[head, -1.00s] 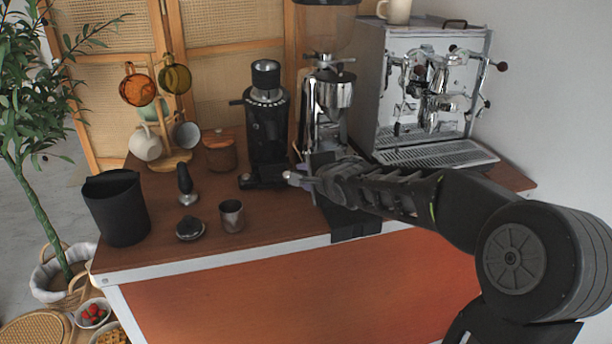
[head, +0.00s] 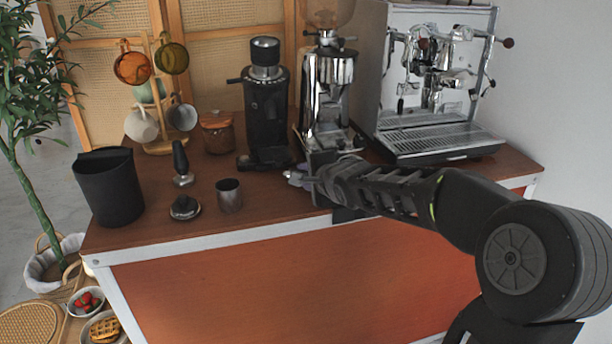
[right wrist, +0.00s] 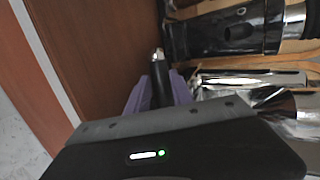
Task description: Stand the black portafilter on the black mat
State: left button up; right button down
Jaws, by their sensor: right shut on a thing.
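My right gripper (head: 300,180) is over the cart's front edge, in front of the chrome grinder. In the right wrist view, its purple fingers (right wrist: 159,92) are shut on a black handle with a silver end, which I take to be the black portafilter (right wrist: 161,77). The portafilter's head is not visible, and my gripper and arm hide most of it in the head view. The black mat (head: 345,215) shows only as a dark strip at the cart's front edge, below my right forearm; the rest is hidden. My left gripper is not in view.
The chrome grinder (head: 328,95) and black grinder (head: 266,110) stand behind the gripper, with the espresso machine (head: 440,80) to the right. A steel cup (head: 229,196), tamper (head: 182,165), round black-topped tool (head: 185,207) and black bin (head: 109,188) stand to the left.

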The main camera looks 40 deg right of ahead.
jog(key=c, duration=1.1)
grip_release()
jog(key=shift+o, duration=0.3)
jog(key=shift+f, duration=0.15)
jog(key=shift+s+a+r, duration=0.1)
jog(key=shift+s+r, duration=0.1)
jog(key=shift+s, duration=0.2)
jog(key=b+v, duration=0.1)
jog(key=v, duration=0.6)
jog(key=shift+r, duration=0.2)
